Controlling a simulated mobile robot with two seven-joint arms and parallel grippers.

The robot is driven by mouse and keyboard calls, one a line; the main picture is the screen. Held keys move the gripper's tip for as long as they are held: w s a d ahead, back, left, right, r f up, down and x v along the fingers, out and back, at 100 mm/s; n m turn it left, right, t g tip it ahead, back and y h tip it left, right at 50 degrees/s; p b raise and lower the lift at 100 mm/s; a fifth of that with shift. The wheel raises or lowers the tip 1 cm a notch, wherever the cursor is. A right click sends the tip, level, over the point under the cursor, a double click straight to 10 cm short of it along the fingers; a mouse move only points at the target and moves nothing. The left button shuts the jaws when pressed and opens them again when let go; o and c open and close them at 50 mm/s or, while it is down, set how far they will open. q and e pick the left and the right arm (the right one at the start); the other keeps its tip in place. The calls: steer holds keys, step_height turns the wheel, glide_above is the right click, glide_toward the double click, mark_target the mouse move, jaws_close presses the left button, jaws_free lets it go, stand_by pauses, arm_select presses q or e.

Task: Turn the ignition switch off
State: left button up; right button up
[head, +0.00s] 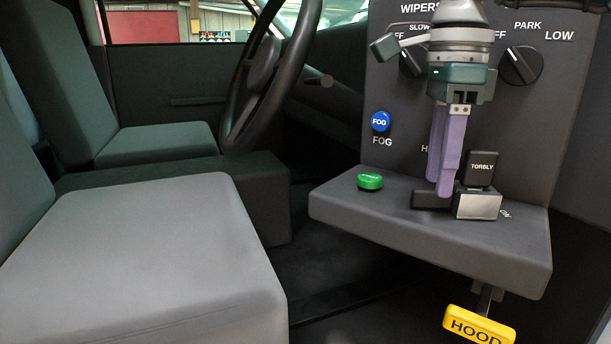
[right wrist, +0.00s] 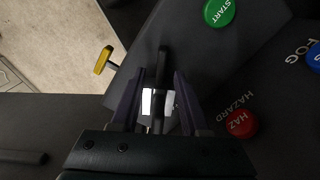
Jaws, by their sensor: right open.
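On the shelf of the dark dash panel is a black and silver switch, apparently the ignition switch (head: 478,206), with a partly hidden "ON" label at its right. A black block marked TORBLY (head: 481,168) rises behind its silver face, and a dark bar (head: 430,200) extends left. My right gripper (head: 441,190) points down at the switch with purple fingers. In the right wrist view, the open fingers (right wrist: 158,84) lie on either side of a black upright piece (right wrist: 158,95), with bright silver parts beside it. Contact cannot be told. My left gripper is not in view.
A green START button (head: 370,181) is on the shelf, left of the switch. A blue FOG button (head: 380,121) and wiper knobs (head: 520,65) are on the panel. A red HAZ button (right wrist: 241,124) is close to my right fingers. A yellow HOOD handle (head: 478,326) hangs below.

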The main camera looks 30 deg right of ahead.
steer(key=shift+f, duration=1.25)
steer(key=shift+w, duration=0.1)
jaws_close()
steer(key=shift+r, duration=0.1)
stand_by(0.3)
